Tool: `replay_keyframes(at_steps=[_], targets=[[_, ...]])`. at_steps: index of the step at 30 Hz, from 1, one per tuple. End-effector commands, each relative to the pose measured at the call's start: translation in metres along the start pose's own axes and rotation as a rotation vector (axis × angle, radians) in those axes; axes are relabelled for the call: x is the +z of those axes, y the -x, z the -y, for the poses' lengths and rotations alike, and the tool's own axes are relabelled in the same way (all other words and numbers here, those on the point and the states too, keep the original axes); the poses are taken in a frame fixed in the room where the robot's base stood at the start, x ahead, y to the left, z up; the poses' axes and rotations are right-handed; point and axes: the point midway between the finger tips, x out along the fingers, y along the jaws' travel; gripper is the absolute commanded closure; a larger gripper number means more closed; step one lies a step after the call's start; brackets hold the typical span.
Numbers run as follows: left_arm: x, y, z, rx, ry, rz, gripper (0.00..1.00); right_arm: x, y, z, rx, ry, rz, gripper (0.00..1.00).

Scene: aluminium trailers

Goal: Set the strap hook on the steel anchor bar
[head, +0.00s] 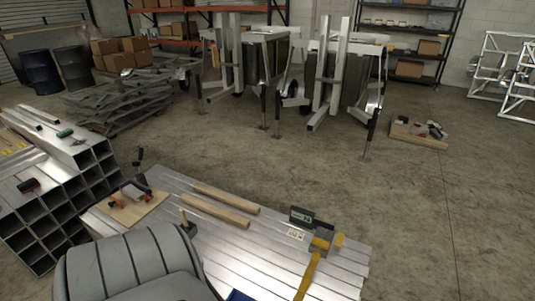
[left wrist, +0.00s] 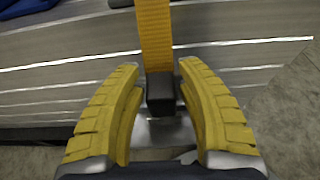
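In the left wrist view, the yellow fingers of my left gripper (left wrist: 160,85) stand on either side of a dark block (left wrist: 161,95) at the end of a yellow strap (left wrist: 154,35). I cannot tell whether they press on it. Grey metal shows just below the block, and the shape of the strap hook is not clear. In the head view, the yellow strap (head: 309,275) runs over the aluminium planks from a grey fitting with yellow parts (head: 322,238) to the bottom edge. I cannot pick out the steel anchor bar. My right gripper is not in view.
Two wooden handles (head: 222,207) and a dark device with a display (head: 301,216) lie on the planks (head: 260,262). A wooden board with clamps (head: 130,203) is at their left end. Square tubes (head: 60,205) are stacked at left. Open floor (head: 420,210) lies right.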

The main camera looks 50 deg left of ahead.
Motion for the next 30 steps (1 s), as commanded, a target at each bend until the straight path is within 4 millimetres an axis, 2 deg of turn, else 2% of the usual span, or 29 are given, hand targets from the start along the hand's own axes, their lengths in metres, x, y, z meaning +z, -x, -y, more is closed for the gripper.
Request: replay_keyframes(at_steps=[1, 4, 14, 17, 30], targets=[[0.0, 0.0, 0.0, 0.0, 0.0, 0.0, 0.58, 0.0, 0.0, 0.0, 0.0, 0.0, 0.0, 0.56], [0.0, 0.0, 0.0, 0.0, 0.0, 0.0, 0.47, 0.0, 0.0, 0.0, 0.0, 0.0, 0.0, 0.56], [-0.001, 0.005, 0.0, 0.0, 0.0, -0.001, 0.47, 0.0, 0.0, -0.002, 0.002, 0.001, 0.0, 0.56], [-0.001, 0.015, 0.0, 0.0, 0.001, -0.003, 0.47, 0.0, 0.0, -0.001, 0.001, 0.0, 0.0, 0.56], [-0.001, 0.088, 0.0, 0.001, 0.002, -0.003, 0.47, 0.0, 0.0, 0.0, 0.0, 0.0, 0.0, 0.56]])
